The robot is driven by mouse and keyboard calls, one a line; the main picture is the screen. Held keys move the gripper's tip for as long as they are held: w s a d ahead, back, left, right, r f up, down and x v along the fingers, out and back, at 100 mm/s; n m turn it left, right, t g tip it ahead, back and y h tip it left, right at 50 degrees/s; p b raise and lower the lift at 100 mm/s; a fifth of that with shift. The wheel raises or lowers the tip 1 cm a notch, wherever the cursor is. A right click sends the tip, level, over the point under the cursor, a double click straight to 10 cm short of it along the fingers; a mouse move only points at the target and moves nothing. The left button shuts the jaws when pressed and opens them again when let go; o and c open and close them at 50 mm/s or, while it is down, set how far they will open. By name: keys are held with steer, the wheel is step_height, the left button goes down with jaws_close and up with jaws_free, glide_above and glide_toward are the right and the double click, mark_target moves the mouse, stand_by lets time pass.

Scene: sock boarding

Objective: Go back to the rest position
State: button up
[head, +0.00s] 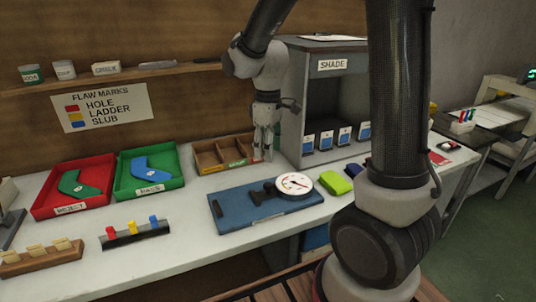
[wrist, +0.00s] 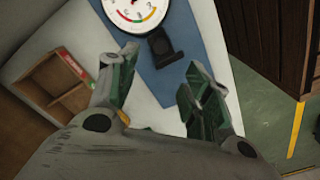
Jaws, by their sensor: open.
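My gripper (head: 265,143) hangs open and empty above the bench, fingers pointing down, near the wooden compartment box (head: 218,155). In the wrist view the two green-grey fingers of my gripper (wrist: 160,92) are spread apart with nothing between them. Below and beyond them lies the blue board (wrist: 195,35) with a round dial gauge (wrist: 133,8) and a black handled tool (wrist: 162,48). In the head view the blue board (head: 232,209) lies at the middle of the bench with the gauge (head: 294,184) at its right end.
A grey cabinet marked SHADE (head: 332,45) stands right of my gripper. A rack with coloured clips (head: 134,235) is at the front. A wooden shelf (head: 120,79) runs along the wall.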

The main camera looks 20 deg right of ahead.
stand_by(0.4)
steer(key=s+d+r+m+t, duration=0.2)
steer(key=s+d+r+m, duration=0.2)
steer(key=s, duration=0.5)
steer(key=s+d+r+m+t, duration=0.2)
steer(key=s+d+r+m, duration=0.3)
steer(key=s+r, duration=0.3)
steer(key=shift+s+r, duration=0.25)
steer(key=shift+s, duration=0.95)
